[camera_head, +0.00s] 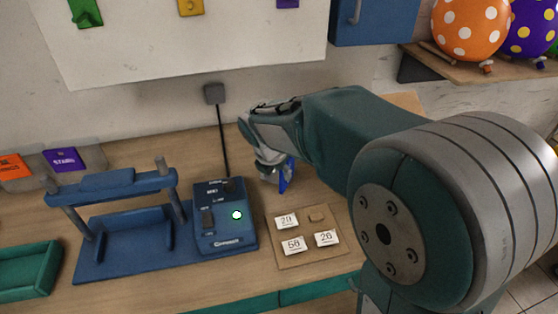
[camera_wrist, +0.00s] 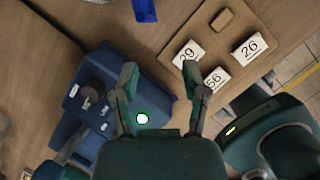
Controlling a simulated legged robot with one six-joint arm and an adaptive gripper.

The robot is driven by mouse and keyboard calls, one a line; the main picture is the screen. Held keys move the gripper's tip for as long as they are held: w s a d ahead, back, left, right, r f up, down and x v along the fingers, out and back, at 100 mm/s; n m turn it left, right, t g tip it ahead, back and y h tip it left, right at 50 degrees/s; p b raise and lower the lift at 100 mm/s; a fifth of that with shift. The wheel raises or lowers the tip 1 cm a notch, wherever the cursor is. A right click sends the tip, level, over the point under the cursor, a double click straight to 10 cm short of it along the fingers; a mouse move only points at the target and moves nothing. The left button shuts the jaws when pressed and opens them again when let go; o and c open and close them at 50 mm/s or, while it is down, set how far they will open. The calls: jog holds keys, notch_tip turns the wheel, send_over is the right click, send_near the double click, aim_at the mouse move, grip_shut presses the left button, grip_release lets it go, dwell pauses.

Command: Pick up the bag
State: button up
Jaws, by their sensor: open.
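A small blue item (camera_head: 286,174), which may be the bag, lies on the table just behind the number tiles. It also shows at the top edge of the wrist view (camera_wrist: 145,9), partly cut off. I cannot tell its full shape. My gripper (camera_head: 268,168) is over the table beside this blue item, partly hidden by my own arm. In the wrist view, my gripper (camera_wrist: 158,75) has its two fingers spread with nothing held between them. The blue item is beyond the fingertips and apart from them.
A blue control box (camera_head: 222,222) with a lit green button is joined to a blue press frame (camera_head: 120,240). A wooden tile board (camera_head: 322,252) lies right of it. A green tray (camera_head: 50,268) is at left. Orange (camera_head: 12,166) and purple (camera_head: 62,160) packets lie at the back left.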

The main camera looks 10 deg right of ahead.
jog(key=w+a+f+n, duration=0.1)
jog(key=n, duration=0.1)
send_over(280, 187)
jog(key=s+a, duration=0.1)
jog(key=s, duration=0.1)
notch_tip(280, 187, down, 5)
jog(key=x, duration=0.5)
jog(key=shift+w+a+f, duration=0.1)
jog(key=shift+w+f, duration=0.1)
jog(key=shift+f, duration=0.1)
grip_shut()
